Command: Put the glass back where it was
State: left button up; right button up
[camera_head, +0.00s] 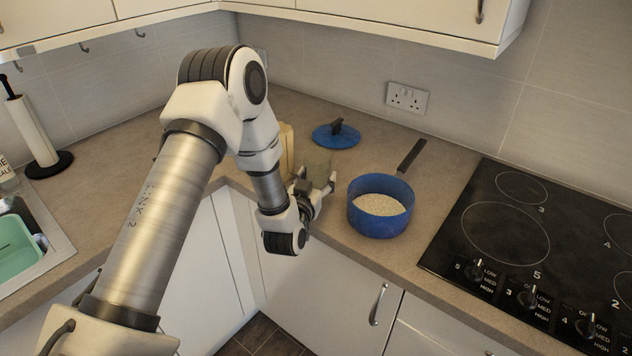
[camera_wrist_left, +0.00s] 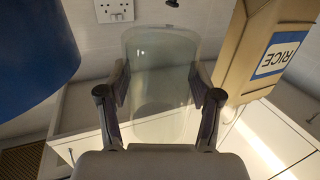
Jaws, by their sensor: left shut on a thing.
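The glass (camera_wrist_left: 160,75) is clear and greenish. It sits between the two fingers of my left gripper in the left wrist view. In the head view the glass (camera_head: 318,160) shows faintly above the fingers, near the counter's front edge. My left gripper (camera_head: 314,187) is shut on it, and its fingers also show in the left wrist view (camera_wrist_left: 160,105). I cannot tell whether the glass touches the counter. My right gripper is not in view.
A blue pot (camera_head: 378,224) of white grains stands just right of my left gripper. A blue lid (camera_head: 336,134) lies behind. A rice box (camera_wrist_left: 262,50) stands close to the glass.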

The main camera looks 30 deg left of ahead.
aim_at(317, 185)
pick_arm(q)
jog(key=shift+w+a+f, duration=0.15)
jog(key=shift+w+a, duration=0.1)
jog(key=shift+w, duration=0.1)
notch_tip(317, 185, down, 3)
jog(key=shift+r+p, duration=0.15)
jog(key=shift+p, duration=0.25)
jog(key=shift+f, duration=0.4)
jog(key=o, duration=1.4)
jog(key=shift+f, duration=0.1)
jog(key=shift+o, duration=0.2)
